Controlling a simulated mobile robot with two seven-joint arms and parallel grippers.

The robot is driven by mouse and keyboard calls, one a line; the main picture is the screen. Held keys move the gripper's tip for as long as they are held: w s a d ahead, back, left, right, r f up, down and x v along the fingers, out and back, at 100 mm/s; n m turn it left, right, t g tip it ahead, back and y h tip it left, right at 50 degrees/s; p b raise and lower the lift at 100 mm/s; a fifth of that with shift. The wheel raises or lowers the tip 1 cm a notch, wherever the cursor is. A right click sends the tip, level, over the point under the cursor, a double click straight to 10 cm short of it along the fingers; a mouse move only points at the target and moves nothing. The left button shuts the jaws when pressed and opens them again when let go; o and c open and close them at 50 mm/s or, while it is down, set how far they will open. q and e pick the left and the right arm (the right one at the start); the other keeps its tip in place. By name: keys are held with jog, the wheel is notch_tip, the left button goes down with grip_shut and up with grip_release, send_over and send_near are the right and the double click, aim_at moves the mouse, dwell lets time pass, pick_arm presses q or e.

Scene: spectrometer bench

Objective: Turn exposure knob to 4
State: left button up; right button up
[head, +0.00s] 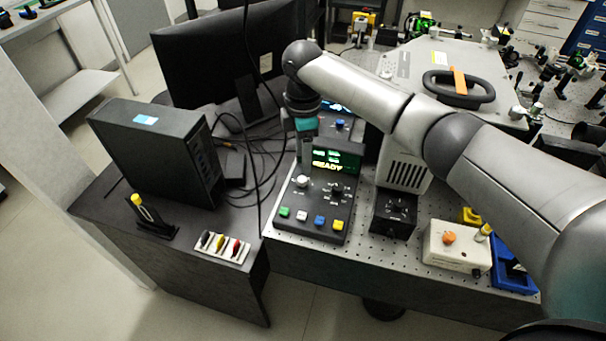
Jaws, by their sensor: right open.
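A dark control panel (312,228) stands on the bench with a lit green display reading "READY" (327,166). Below the display are a white knob (302,181) on the left and a black knob (337,189) with tick marks around it on the right. The labels are too small to read, so I cannot tell which is the exposure knob. My right gripper (305,165) is open and points down just above the white knob; I cannot tell whether it touches it. My right arm hides part of the bench behind. My left gripper is not in view.
Several coloured buttons (319,220) line the panel's front. A black dial box (394,214) and a white box with an orange knob (457,248) stand to the right. A black computer case (150,150), a monitor (225,55) and loose cables are to the left.

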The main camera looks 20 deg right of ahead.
aim_at(303, 179)
notch_tip(303, 179, down, 7)
jog(key=shift+r+b, duration=0.15)
jog(key=shift+b, duration=0.2)
grip_shut()
dwell(0.3)
